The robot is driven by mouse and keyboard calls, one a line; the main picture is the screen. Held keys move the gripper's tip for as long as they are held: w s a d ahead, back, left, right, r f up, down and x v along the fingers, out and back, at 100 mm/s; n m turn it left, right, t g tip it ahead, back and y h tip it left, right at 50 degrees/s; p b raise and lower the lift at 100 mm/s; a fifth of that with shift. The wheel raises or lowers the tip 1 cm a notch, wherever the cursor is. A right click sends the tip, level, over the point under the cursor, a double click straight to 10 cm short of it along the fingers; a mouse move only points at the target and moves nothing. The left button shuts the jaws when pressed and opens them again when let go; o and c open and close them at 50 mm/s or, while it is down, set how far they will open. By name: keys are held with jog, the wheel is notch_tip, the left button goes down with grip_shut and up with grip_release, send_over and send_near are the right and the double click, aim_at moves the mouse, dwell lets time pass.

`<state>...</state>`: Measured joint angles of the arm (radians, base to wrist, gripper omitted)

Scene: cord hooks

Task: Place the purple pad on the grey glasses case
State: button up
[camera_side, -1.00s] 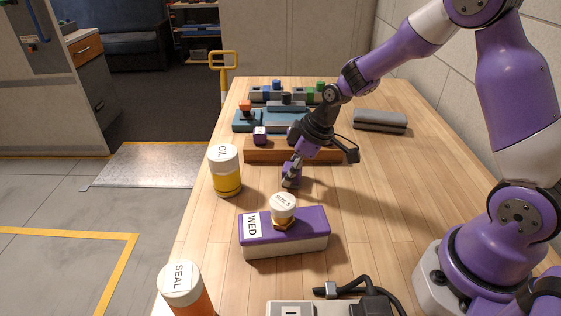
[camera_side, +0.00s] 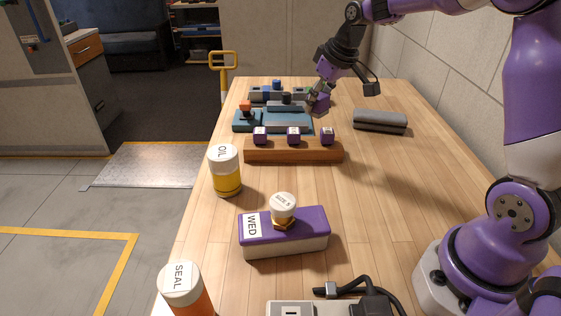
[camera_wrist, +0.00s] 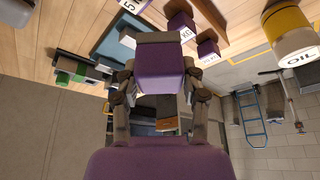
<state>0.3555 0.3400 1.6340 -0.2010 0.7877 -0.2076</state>
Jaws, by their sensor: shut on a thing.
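My gripper (camera_side: 318,106) is shut on the purple pad (camera_wrist: 160,75), a purple block with a grey-brown strip along one end. In the wrist view the pad sits between both fingers. In the side view the pad (camera_side: 320,101) is small and partly covered by the fingers, held up above the far part of the table. The grey glasses case (camera_side: 380,121) lies on the table to the right of my gripper, closed, with nothing on it. I cannot make out the case in the wrist view.
A wooden rack (camera_side: 293,155) with three purple weights stands nearer the camera. Behind it are a blue tray (camera_side: 242,122) and several small blocks. The OIL jar (camera_side: 226,172), the WED box (camera_side: 285,235) and the SEAL jar (camera_side: 187,290) stand nearer. Table around the case is clear.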

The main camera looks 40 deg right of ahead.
jog(key=s+d+r+m+g+h, duration=0.1)
jog(key=s+d+r+m+h, duration=0.15)
jog(key=d+m, duration=0.9)
jog(key=n, duration=0.2)
send_over(379, 111)
jog(key=s+a, duration=0.1)
jog(key=a, duration=0.1)
jog(key=shift+h, duration=0.45)
jog(key=f, duration=0.5)
jog(key=shift+d+f, duration=0.15)
jog(key=shift+d, duration=0.05)
jog(key=shift+s+d+f, duration=0.1)
jog(key=shift+d+f, duration=0.1)
jog(key=shift+d, duration=0.05)
jog(key=shift+d+f, duration=0.1)
jog(key=shift+f, duration=1.95)
jog(key=shift+f, duration=0.1)
jog(key=o, duration=1.1)
